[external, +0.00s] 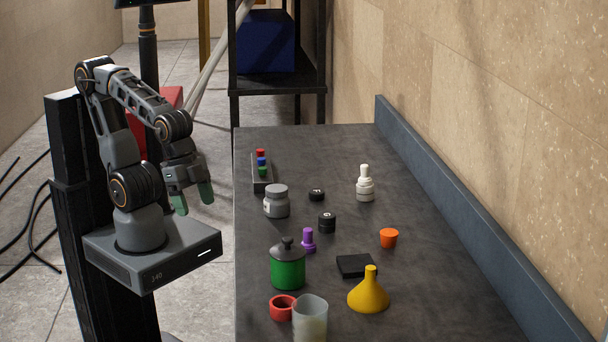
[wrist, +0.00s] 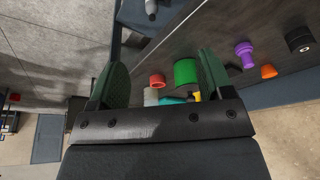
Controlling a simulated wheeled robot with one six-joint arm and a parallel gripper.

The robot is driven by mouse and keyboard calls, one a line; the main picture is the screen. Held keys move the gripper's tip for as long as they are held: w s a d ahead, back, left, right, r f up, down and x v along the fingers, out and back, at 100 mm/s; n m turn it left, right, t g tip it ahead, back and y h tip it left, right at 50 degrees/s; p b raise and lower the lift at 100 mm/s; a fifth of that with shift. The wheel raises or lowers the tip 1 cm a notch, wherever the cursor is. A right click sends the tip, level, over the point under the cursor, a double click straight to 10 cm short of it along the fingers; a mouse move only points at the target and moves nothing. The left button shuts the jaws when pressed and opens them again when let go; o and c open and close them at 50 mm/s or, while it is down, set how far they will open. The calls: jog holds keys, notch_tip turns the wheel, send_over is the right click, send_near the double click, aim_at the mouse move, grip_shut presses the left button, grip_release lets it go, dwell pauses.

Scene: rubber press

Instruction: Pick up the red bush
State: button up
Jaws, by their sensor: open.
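The red bush, a short red ring (external: 282,308), stands on the dark bench near its front left edge in the external view. It is beside the translucent beaker (external: 311,318) and in front of the green container (external: 288,267). In the wrist view the red bush (wrist: 157,80) shows beyond and between my fingers, next to the green container (wrist: 186,72). My gripper (external: 193,198) is open and empty, left of the bench in the external view and well away from the bush. Its two green fingers (wrist: 163,62) are spread apart in the wrist view.
A yellow funnel (external: 369,293), black block (external: 356,265), purple peg (external: 308,240) and orange cup (external: 389,238) stand on the bench. Farther back are a grey jar (external: 277,203), white bottle (external: 365,186) and small rack (external: 262,178). A raised blue edge (external: 470,222) borders the right side.

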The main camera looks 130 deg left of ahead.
jog(key=shift+o, duration=1.1)
